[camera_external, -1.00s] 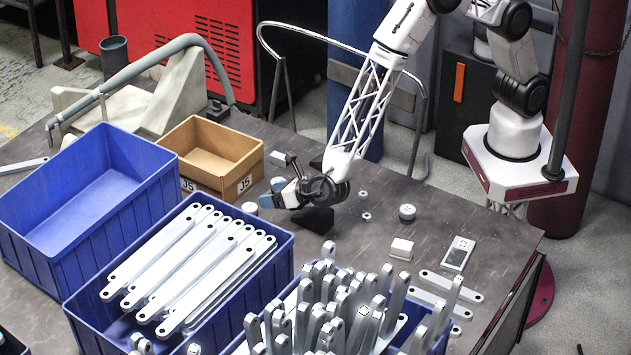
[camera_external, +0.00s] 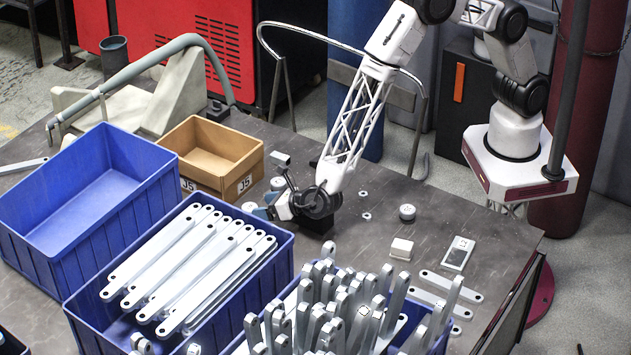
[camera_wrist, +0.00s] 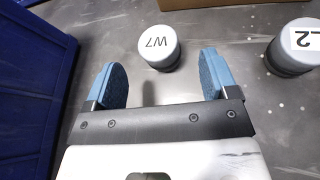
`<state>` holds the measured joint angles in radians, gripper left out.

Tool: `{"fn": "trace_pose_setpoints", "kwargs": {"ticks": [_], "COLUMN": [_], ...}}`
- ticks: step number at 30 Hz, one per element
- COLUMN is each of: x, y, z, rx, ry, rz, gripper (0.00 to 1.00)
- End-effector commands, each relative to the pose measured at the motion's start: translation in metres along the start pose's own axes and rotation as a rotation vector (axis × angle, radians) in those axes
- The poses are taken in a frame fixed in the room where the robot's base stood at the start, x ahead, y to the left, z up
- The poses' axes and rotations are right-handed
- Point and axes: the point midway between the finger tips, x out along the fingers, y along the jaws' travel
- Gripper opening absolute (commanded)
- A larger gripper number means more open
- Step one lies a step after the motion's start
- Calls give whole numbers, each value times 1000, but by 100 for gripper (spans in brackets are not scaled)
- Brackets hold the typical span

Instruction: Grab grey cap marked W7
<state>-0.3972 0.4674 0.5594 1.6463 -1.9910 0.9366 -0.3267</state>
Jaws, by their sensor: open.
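The grey cap marked W7 (camera_wrist: 159,48) stands upright on the dark table in the wrist view, its white top lettered W7. It lies just ahead of my gripper (camera_wrist: 165,80), roughly centred between the fingertips. The fingers are open with blue pads, and nothing is between them. In the external view my gripper (camera_external: 264,206) is low over the table beside the blue bin, and a cap (camera_external: 249,207) shows just left of its fingers. A second grey cap, marked L2 (camera_wrist: 292,46), stands to the right in the wrist view.
A blue bin (camera_wrist: 30,75) rises close on the left in the wrist view. A cardboard box (camera_external: 240,165) stands behind my gripper. A bin of long brackets (camera_external: 280,270) is in front. Small nuts, a dark-sided cap (camera_external: 407,213) and a white block (camera_external: 401,249) lie to the right.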

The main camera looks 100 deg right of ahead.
Motion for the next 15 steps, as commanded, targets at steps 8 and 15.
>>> {"fn": "trace_pose_setpoints", "kwargs": {"ticks": [8, 15], "x": [4, 7], "y": [0, 0], "z": [0, 0], "rx": [0, 0], "ry": [-1, -1], "rz": [1, 0], "gripper": [79, 79]}}
